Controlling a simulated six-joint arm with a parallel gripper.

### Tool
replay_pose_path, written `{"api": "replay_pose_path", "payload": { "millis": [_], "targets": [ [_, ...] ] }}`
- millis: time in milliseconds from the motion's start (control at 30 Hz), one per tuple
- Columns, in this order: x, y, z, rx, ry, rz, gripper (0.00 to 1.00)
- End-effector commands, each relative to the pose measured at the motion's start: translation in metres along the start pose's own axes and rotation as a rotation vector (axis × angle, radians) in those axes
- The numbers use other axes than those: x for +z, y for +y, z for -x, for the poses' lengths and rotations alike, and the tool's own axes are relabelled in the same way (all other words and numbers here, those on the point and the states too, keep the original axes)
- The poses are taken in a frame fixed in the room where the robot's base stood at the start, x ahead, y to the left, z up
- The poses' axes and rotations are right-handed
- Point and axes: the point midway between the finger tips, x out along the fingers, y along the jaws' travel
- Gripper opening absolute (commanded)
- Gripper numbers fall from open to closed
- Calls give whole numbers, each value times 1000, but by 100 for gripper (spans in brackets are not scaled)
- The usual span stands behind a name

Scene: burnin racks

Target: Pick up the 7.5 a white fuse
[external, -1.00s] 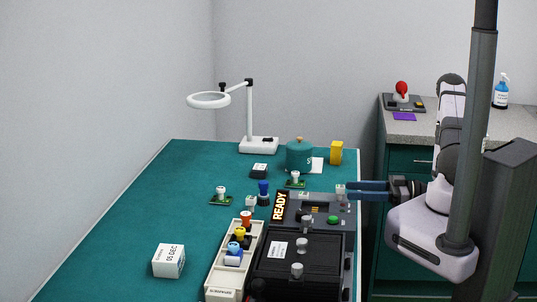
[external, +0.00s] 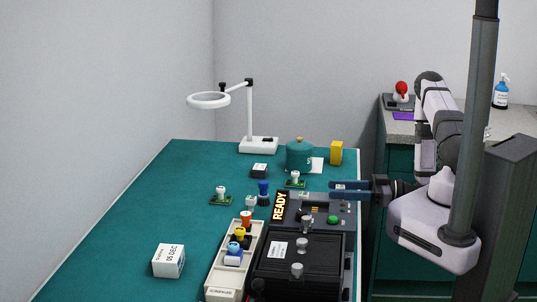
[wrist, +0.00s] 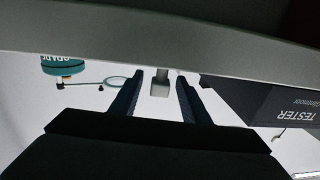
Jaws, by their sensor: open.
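My gripper (external: 332,189) is at the right end of the table, over the far right part of the dark tester, pointing left with its blue fingers apart. In the wrist view the two dark fingers (wrist: 160,77) are spread, with a small pale grey-white block (wrist: 160,89) between them. This block, probably the white fuse, has a gap on both sides. In the external view it shows only as a pale patch between the fingers. No 7.5 A marking is readable. Another small pale piece (external: 250,201) stands beside a dark blue one (external: 263,190).
The dark tester (external: 346,215) has a READY display (external: 279,206), a green button and a black lid (external: 290,263). Left of it is a cream tray (external: 213,278) with coloured pieces. A teal jar (external: 298,157) and a lamp (external: 250,120) stand behind. The left table is mostly clear.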

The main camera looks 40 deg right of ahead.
Motion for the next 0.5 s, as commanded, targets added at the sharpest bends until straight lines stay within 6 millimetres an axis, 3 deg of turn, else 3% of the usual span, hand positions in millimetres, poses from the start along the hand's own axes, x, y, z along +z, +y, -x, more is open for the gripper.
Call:
{"api": "replay_pose_path", "payload": {
  "millis": [33, 200, 500],
  "targets": [
    [0, 0, 0, 0, 0, 0, 37],
    [0, 0, 0, 0, 0, 0, 0],
    [0, 0, 0, 0, 0, 0, 0]
  ]
}}
